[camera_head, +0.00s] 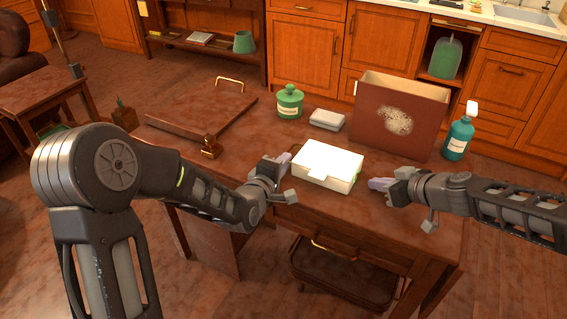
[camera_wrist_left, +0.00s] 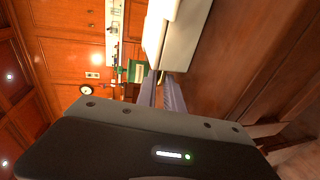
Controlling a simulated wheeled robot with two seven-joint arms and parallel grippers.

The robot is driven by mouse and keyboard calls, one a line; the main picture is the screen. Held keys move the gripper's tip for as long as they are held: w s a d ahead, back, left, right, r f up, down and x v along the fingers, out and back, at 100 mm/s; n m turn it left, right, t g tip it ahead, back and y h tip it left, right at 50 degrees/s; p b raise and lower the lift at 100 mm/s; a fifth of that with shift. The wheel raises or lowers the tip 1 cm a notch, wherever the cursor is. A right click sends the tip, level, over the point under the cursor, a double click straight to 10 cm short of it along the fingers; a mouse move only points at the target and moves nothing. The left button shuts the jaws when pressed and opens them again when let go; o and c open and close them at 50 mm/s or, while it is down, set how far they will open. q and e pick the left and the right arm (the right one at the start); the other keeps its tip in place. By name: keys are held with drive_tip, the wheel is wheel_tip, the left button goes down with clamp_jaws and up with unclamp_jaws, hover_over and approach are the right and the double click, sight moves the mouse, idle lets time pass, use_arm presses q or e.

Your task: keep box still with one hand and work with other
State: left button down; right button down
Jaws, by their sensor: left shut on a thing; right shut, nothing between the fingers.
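The white box (camera_head: 328,166) lies on the wooden table, its flat lid down, with a small tab at the front and a bit of green at its right side. My left gripper (camera_head: 284,160) is at the box's left side, shut on the box's edge. In the left wrist view the box (camera_wrist_left: 182,40) is a pale block at the fingertips (camera_wrist_left: 164,80). My right gripper (camera_head: 378,184) is shut and empty, just right of the box, with a small gap between.
A brown bin (camera_head: 390,125) stands behind the box. A stamp-like object (camera_head: 211,147) and a wooden board (camera_head: 205,108) lie left. The table's front strip is clear.

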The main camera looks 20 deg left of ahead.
drive_tip(key=shift+s+d, duration=0.25)
drive_tip(key=shift+d, duration=0.85)
drive_tip(key=shift+s+d, duration=0.2)
drive_tip(key=shift+d, duration=0.85)
use_arm(q)
drive_tip(key=c, duration=1.4)
unclamp_jaws()
drive_tip(key=shift+o, duration=0.2)
drive_tip(key=shift+s+f, duration=0.15)
drive_tip(key=v, duration=0.7)
drive_tip(key=shift+s+r, duration=0.1)
drive_tip(key=shift+r, duration=0.15)
